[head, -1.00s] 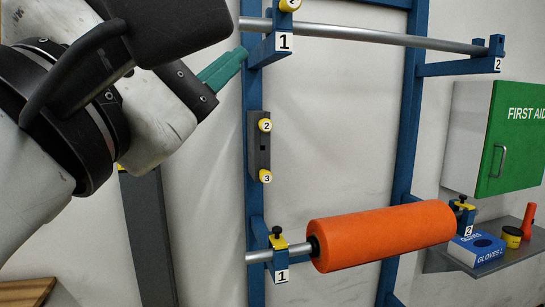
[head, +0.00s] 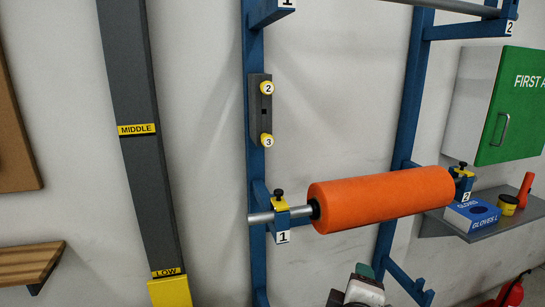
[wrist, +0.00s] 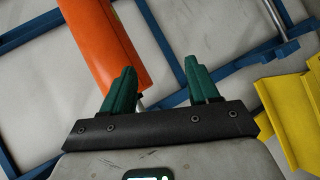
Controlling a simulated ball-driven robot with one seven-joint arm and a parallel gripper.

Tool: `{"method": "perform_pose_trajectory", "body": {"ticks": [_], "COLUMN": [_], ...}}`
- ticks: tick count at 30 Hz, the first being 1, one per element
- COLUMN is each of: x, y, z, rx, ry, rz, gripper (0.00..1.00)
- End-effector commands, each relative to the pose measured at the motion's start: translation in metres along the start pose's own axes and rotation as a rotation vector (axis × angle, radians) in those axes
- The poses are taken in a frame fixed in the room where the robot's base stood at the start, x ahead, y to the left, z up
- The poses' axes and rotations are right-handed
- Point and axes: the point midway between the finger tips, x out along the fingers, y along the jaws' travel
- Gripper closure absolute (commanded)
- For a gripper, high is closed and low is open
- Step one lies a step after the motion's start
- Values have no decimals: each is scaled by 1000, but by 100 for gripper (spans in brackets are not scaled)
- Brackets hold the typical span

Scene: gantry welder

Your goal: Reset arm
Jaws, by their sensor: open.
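My gripper (wrist: 160,83) shows in the wrist view with its two green fingers apart and nothing between them. In the head view only a part of my arm shows at the bottom edge, below the orange roller. The orange roller (head: 382,198) lies on a metal bar across the blue rack (head: 413,85), between the lower brackets marked 1 and 2. It also shows in the wrist view (wrist: 101,45), behind the left finger; I cannot tell the distance between them.
A grey post (head: 143,150) with MIDDLE and LOW labels stands at left, near a wooden shelf (head: 30,264). A first aid cabinet (head: 515,110) hangs at right above a grey shelf (head: 490,228) with a gloves box (head: 471,216). Yellow metal (wrist: 290,110) shows in the wrist view.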

Motion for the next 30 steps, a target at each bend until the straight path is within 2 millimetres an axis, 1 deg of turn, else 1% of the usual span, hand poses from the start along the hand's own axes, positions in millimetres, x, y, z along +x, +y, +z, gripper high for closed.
{"method": "perform_pose_trajectory", "body": {"ticks": [1,2,3,5,6,8,9,11,12,14,15,18,21,24,27,30], "x": [9,13,17,19,19,15,10,-1,-11,-27,-39,-69,-92,-106,-110,-110], "y": [-26,-42,-62,-93,-113,-144,-165,-196,-216,-244,-261,-296,-318,-330,-334,-334], "z": [27,41,59,88,106,134,152,177,194,215,228,250,263,269,270,270], "rx": [54,94,148,232,289,379,439,533,597,690,750,877,968,1018,1036,1036], "ry": [-32,-48,-71,-113,-145,-198,-237,-301,-347,-417,-465,-572,-652,-697,-713,-713], "rz": [-69,-111,-166,-249,-303,-384,-436,-515,-566,-638,-681,-772,-833,-867,-878,-878], "gripper": [40,40,40,40,40,40,40,40,40,40,40,40,40,40,40,40]}}
